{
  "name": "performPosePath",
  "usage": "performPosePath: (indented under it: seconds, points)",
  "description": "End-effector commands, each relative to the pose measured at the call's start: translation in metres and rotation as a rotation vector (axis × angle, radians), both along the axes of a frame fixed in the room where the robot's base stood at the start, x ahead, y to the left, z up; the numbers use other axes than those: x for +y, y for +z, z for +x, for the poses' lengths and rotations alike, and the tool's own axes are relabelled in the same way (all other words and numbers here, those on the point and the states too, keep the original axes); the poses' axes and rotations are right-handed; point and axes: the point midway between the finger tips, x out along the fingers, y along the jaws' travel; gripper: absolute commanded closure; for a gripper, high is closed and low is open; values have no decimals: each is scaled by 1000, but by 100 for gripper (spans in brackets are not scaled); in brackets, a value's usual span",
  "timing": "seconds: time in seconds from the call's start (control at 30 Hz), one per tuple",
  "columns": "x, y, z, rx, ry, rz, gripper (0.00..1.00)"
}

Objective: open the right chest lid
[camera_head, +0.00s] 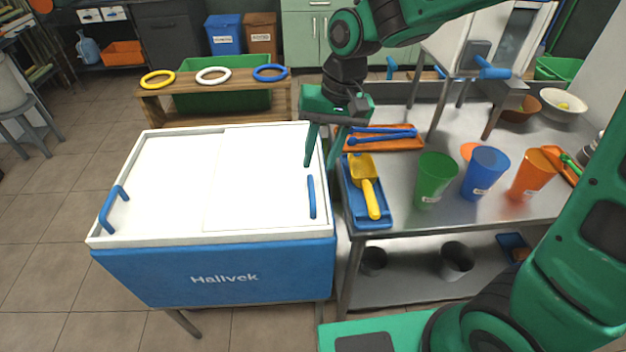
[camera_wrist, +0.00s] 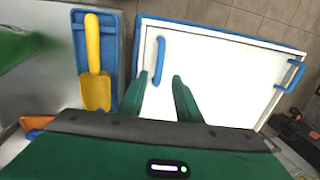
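The chest (camera_head: 215,280) is blue with a flat white top made of two lid panels. The right lid (camera_head: 260,175) carries a blue bar handle (camera_head: 312,196) near its right edge and looks closed. The left lid (camera_head: 165,180) has its own blue handle (camera_head: 113,210) at the far left. My gripper (camera_head: 320,166) points down above the right edge of the right lid, a little behind its handle. In the wrist view its two green fingers (camera_wrist: 160,78) are apart and empty, and the right lid's handle (camera_wrist: 159,58) shows just beyond the fingertips.
A metal table (camera_head: 410,222) stands close on the right, with a blue tray (camera_head: 352,205) holding a yellow scoop (camera_head: 364,178), and green, blue and orange cups. A wooden rack (camera_head: 150,105) with rings is behind the chest. Floor at left is clear.

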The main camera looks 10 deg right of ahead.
Motion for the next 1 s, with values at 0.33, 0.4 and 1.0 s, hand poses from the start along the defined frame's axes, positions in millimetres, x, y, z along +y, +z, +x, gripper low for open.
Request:
performPosePath:
  seconds: [0.33, 0.4, 1.0]
  points:
    - [10, -59, 0, 2, -1, -2, 69]
    - [11, -66, 0, 2, -1, -2, 69]
    - [14, -78, 1, -1, -2, -1, 98]
